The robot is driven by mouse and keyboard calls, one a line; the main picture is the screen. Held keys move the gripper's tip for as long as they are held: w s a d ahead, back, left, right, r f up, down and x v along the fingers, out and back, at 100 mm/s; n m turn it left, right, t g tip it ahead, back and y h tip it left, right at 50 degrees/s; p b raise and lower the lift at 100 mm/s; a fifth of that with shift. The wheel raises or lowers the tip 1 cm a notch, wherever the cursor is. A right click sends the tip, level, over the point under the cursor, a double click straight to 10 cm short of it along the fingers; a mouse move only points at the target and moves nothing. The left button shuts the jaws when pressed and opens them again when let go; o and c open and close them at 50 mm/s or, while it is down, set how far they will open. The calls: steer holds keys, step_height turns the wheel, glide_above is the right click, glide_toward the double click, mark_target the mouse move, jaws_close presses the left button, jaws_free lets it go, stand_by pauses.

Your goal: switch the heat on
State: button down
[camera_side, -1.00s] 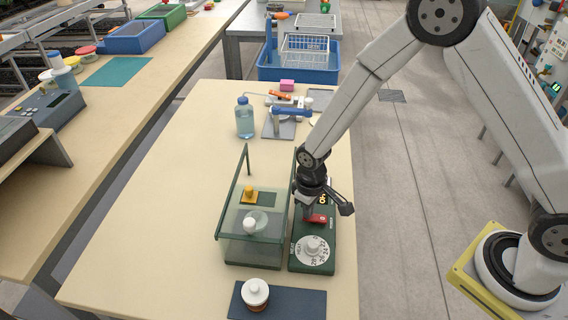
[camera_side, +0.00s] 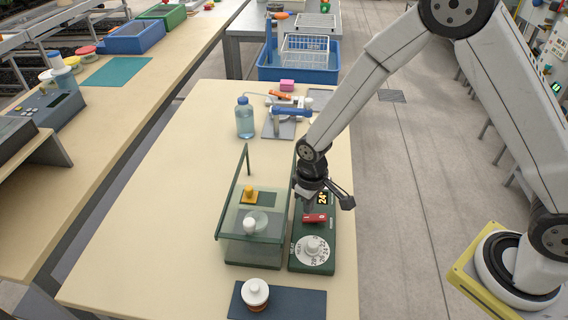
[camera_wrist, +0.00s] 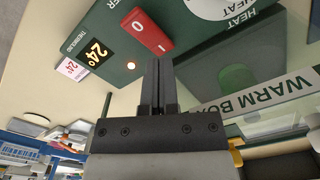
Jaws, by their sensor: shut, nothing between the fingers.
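The green heat controller (camera_side: 300,262) stands on the bench with a red rocker switch (camera_side: 316,218), a white dial (camera_side: 313,246) and a display reading 24° (camera_side: 322,198). In the wrist view the red switch (camera_wrist: 148,33) shows a 0 at one end; I cannot tell which end is pressed in. My gripper (camera_side: 308,209) is shut and empty, just above and behind the switch. In the wrist view its fingertips (camera_wrist: 157,66) lie beside the switch and appear apart from it.
The glass warm box (camera_side: 252,252) stands close left of the controller, holding a yellow-topped item. A white-capped jar (camera_side: 255,292) stands on a dark mat in front. A blue bottle (camera_side: 244,118) and a blue-handled tool (camera_side: 291,110) are behind. The bench's left side is clear.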

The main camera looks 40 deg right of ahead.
mark_target(311, 216)
steer(key=shift+r, duration=2.35)
steer(key=s+d+r+m+t, duration=0.2)
steer(key=s+d+r+m, duration=0.1)
steer(key=s+d+r, duration=0.4)
steer(key=s+d, duration=0.3)
steer(key=shift+s+r+t, duration=0.3)
steer(key=shift+s+r, duration=0.05)
steer(key=shift+d, duration=0.1)
